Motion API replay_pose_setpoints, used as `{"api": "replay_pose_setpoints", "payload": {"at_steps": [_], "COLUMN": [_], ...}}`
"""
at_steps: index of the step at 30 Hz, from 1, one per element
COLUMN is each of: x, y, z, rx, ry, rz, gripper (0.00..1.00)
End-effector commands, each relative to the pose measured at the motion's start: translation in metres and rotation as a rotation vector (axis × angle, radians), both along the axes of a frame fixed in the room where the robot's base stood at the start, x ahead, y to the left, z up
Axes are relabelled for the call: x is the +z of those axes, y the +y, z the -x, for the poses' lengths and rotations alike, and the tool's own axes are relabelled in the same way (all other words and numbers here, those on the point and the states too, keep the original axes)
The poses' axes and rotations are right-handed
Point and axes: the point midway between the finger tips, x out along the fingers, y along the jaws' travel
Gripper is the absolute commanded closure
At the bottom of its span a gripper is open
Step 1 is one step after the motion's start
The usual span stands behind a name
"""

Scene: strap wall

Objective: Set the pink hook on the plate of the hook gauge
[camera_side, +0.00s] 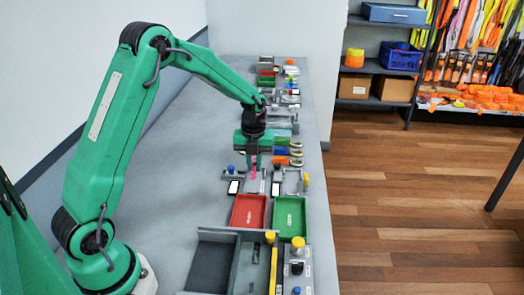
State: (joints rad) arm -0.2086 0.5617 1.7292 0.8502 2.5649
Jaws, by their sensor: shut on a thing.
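My gripper (253,158) points down over the middle of the bench and is shut on the pink hook (253,174). The hook hangs below the fingers, small in this view. Grey gauge fixtures stand around it: one with a blue knob (231,169) and a white card at the left, one with a yellow knob (306,179) at the right. I cannot tell for sure which is the hook gauge, nor whether the hook touches a plate. The fingers hide part of the fixtures behind.
A red tray (248,212) and a green tray (290,216) lie in front of the fixtures. A grey open box (210,262) and a fixture with knobs (297,268) stand nearer. Several small parts and rings (296,150) lie behind. The bench's left side is clear.

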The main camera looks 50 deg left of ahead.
Motion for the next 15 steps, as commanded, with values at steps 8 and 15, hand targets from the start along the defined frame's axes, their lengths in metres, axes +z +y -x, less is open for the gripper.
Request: {"api": "replay_pose_setpoints", "payload": {"at_steps": [8,15], "x": [-0.020,-0.035], "y": [0.000,0.000], "z": [0.000,0.000], "rx": [0.000,0.000], "ry": [0.001,0.001], "rz": [0.000,0.000], "gripper": [1.00,1.00]}}
